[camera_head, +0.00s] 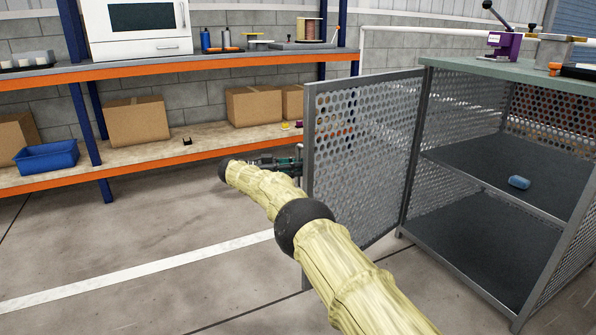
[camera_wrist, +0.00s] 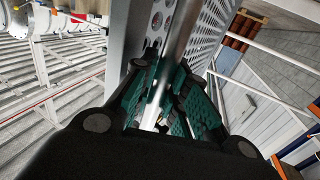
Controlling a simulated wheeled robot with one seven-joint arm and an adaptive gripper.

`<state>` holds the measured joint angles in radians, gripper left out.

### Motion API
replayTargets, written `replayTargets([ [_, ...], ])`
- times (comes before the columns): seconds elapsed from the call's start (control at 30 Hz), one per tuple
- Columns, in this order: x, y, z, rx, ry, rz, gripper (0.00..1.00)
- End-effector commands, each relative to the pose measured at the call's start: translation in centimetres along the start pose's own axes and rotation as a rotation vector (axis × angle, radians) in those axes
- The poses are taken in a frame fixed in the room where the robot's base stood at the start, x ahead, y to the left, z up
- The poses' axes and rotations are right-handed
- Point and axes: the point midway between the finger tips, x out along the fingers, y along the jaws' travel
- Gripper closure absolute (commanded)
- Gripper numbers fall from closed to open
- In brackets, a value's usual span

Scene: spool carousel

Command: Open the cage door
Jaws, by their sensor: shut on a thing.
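The cage door (camera_head: 365,150), a grey-framed panel of perforated metal, stands swung out to the left from the front left post of the cage (camera_head: 425,130). The cage's front opening is exposed. My gripper (camera_head: 288,163) is at the door's free left edge, shut on the upright door handle (camera_head: 299,152). In the wrist view, the green finger pads of my gripper (camera_wrist: 168,100) close around the silver bar of the handle (camera_wrist: 180,40), beside the door's frame and perforated sheet. The lower end of the handle is partly hidden between the fingers.
Inside the cage, a blue rounded object (camera_head: 519,182) lies on the dark middle shelf (camera_head: 480,170). A purple lever press (camera_head: 504,43) stands on the cage top. An orange-edged rack (camera_head: 150,166) with cardboard boxes and a blue bin (camera_head: 47,157) stands behind. The floor at left is clear.

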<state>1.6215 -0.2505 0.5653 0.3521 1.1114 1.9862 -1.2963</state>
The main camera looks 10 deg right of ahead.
Motion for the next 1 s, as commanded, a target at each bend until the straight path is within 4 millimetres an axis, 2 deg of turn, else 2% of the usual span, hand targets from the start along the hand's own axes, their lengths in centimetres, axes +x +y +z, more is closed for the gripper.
replayTargets([
  [0.03, 0.6, -0.2, -0.2, 0.002, 0.000, 0.005, 1.00],
  [0.47, -0.4, -0.3, -0.3, 0.002, 0.001, -0.004, 1.00],
  [0.5, -0.5, -0.3, -0.3, 0.002, 0.001, -0.004, 0.78],
  [0.6, -0.8, -0.3, -0.2, 0.002, 0.001, -0.007, 0.63],
  [1.0, -1.1, -0.2, -0.6, 0.001, 0.000, -0.010, 0.63],
])
